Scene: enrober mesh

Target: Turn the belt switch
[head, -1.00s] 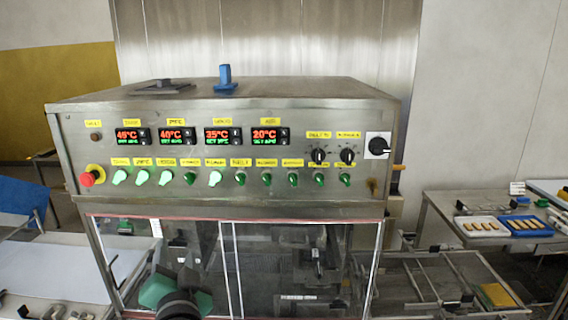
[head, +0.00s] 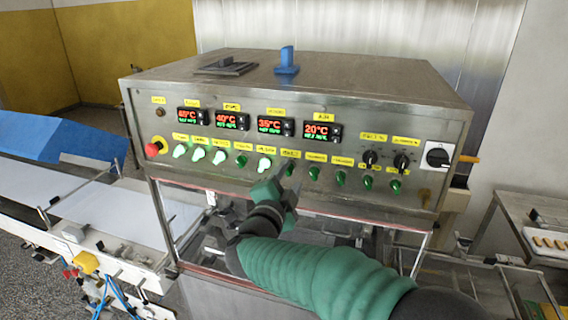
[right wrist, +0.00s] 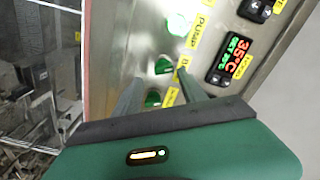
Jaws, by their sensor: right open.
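The control panel (head: 215,150) of the steel machine carries a row of small rotary switches. In the right wrist view a green switch (right wrist: 163,66) sits beside a yellow label whose first letter looks like B, next to the lit switch (right wrist: 178,24) labelled PUMP. The same unlit switch shows in the head view (head: 288,168), right of the lit pump switch (head: 264,163). My right gripper (head: 284,182) is open and empty, its fingertips close to the panel. In the wrist view the fingertips (right wrist: 160,77) flank the B-labelled switch; contact cannot be told. My left gripper is not in view.
Another green switch (right wrist: 152,99) shows between my fingers, further down the row. A red stop button (head: 153,149) is at the panel's left end. Red temperature displays (head: 232,118) sit above the switches. A conveyor (head: 110,215) stands left of the machine.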

